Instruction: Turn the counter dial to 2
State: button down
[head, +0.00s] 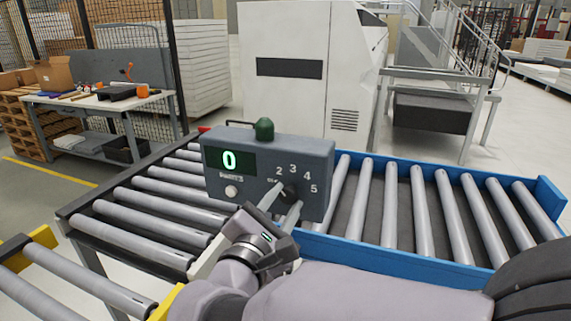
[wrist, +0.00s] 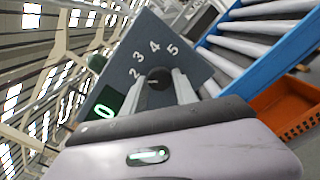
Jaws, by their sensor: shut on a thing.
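The counter box (head: 265,150) is a grey box mounted over the roller conveyor. It has a display (head: 229,160) that reads a green 0, a white button (head: 231,191) below it, and a green dome (head: 264,128) on top. The black counter dial (head: 289,193) sits at the lower right of the face, with numbers 2 to 5 arced above it. In the wrist view the dial (wrist: 158,77) lies between my fingers. My gripper (head: 282,198) is shut on the dial. The fingers hide part of the dial and its left-hand marking, so the pointer's setting cannot be told.
Roller conveyors (head: 150,205) run left and right of the box, the right one with a blue frame (head: 400,248). A white machine (head: 295,65) stands behind. A workbench (head: 100,100) is at the far left. An orange crate (wrist: 285,108) shows in the wrist view.

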dwell(0.4)
jog(key=c, duration=1)
grip_release()
jog(key=shift+o, duration=0.2)
jog(key=p+v, duration=0.5)
jog(key=v, duration=1.2)
jog(key=shift+s, duration=0.2)
